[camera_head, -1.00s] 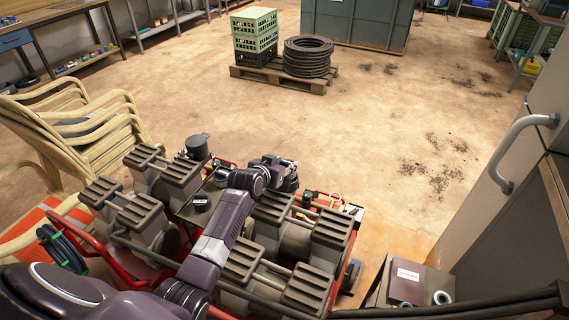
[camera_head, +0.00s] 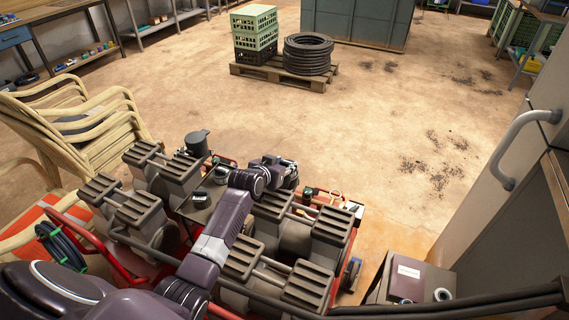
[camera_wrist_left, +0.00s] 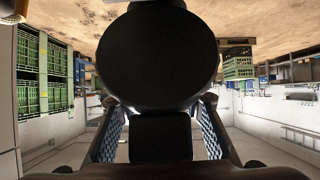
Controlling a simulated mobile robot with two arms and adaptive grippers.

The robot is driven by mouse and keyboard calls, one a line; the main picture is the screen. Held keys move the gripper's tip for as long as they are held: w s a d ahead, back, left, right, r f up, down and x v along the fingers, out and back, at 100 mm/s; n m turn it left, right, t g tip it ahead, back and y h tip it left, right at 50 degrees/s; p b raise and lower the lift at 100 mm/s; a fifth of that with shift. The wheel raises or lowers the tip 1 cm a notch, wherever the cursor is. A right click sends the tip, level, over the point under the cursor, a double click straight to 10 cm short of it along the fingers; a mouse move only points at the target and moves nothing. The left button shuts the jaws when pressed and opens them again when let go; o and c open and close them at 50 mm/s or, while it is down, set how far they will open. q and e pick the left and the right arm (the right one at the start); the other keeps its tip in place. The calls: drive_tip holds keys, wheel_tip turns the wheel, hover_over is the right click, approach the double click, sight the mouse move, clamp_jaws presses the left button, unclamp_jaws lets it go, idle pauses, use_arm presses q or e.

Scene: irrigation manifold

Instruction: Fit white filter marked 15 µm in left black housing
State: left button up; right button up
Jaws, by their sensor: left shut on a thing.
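My left gripper (camera_head: 284,172) hangs above the middle of the cluster of grey ribbed blocks, seen from behind and partly hidden by its own wrist. In the left wrist view my left gripper (camera_wrist_left: 160,138) is shut on a black round thing (camera_wrist_left: 158,58) with a broad disc-like face, between the two ridged pads. I cannot tell whether it is a housing or another part. A black cup-shaped thing (camera_head: 197,142) stands behind the blocks at left. No white filter with a readable 15 µm mark shows, and I cannot single out the left black housing. My right gripper is out of view.
Grey ribbed blocks (camera_head: 330,226) on a red frame crowd the space around the arm. Stacked cream chairs (camera_head: 85,125) stand left.

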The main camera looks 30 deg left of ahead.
use_arm(q)
drive_tip(key=shift+f, duration=0.25)
idle(0.4)
drive_tip(key=shift+s+f+b, duration=0.1)
drive_tip(key=shift+f+b, duration=0.25)
